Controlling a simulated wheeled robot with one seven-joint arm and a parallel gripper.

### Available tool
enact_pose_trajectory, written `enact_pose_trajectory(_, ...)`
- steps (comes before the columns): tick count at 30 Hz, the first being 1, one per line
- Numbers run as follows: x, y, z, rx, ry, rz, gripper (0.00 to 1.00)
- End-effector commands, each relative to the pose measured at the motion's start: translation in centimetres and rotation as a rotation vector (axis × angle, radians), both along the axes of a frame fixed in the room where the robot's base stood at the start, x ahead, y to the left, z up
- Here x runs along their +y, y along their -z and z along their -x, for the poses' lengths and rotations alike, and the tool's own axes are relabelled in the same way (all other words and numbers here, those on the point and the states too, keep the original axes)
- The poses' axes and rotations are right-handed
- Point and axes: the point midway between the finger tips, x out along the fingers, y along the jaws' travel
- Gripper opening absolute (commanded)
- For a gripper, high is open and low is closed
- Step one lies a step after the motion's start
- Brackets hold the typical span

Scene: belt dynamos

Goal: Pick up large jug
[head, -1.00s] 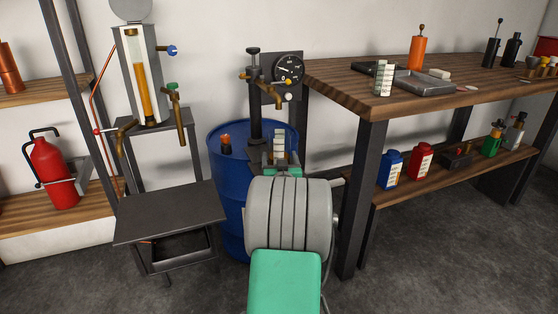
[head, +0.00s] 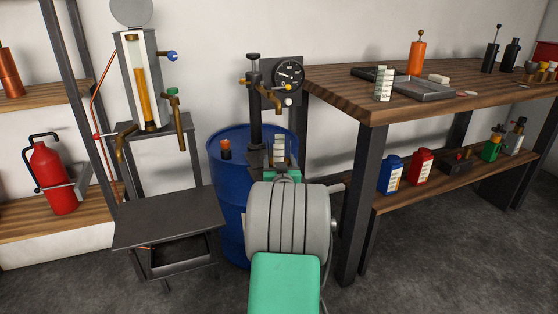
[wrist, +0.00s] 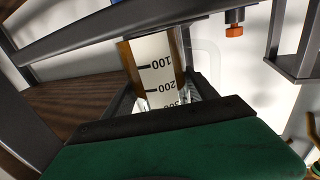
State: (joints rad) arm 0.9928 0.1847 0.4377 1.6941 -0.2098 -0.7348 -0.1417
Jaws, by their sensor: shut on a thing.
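My gripper (head: 281,172) is in front of the blue drum, its green pad at the end of my grey arm. It is shut on a clear jug (head: 279,149) with a white graduated scale, which stands up above the jaws. In the wrist view the jug (wrist: 159,70) sits between the dark fingers, with the marks 100 and 200 readable upside down. Its lower part is hidden by the gripper. A second, similar graduated jug (head: 384,85) stands on the near left corner of the bench. I cannot tell from size which is larger.
The blue drum (head: 231,190) with a pump and gauge (head: 289,74) stands just behind the held jug. A wooden bench (head: 345,93) with a grey tray (head: 424,88) is to the right. A low dark table (head: 165,215) is at left; the floor at right is clear.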

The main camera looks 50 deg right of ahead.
Motion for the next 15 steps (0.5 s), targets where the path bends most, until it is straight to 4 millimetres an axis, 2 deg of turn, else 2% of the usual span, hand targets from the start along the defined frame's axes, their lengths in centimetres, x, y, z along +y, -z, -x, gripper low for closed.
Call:
enact_pose_trajectory(1, 0.0, 0.01, 0.01, 0.0, 0.0, 0.0, 0.19)
enact_pose_trajectory(8, 0.01, 0.02, 0.01, 0.0, 0.0, 0.0, 0.0)
enact_pose_trajectory(15, -0.03, -0.28, -0.01, -0.003, 0.0, 0.004, 0.0)
